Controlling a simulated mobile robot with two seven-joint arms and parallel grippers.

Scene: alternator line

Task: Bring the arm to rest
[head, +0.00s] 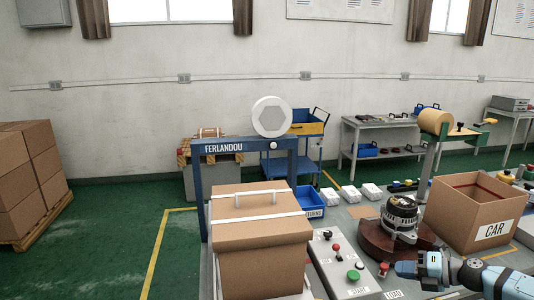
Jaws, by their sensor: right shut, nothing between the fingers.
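My right gripper (404,269) shows at the lower right of the head view, on my blue and grey arm that comes in from the right edge. It is shut and holds nothing. It is in front of the alternator (400,215), which sits upright on a dark reddish-brown round base (375,240). A red knob (383,269) is close to the left of the fingertips; I cannot tell whether they touch. My left gripper is not in view.
A closed carton (262,265) stands left of the grey control panel (342,265) with its green button (354,276). A blue FERLANDOU frame (225,149) rises behind. Several white boxes (331,196) lie farther back.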

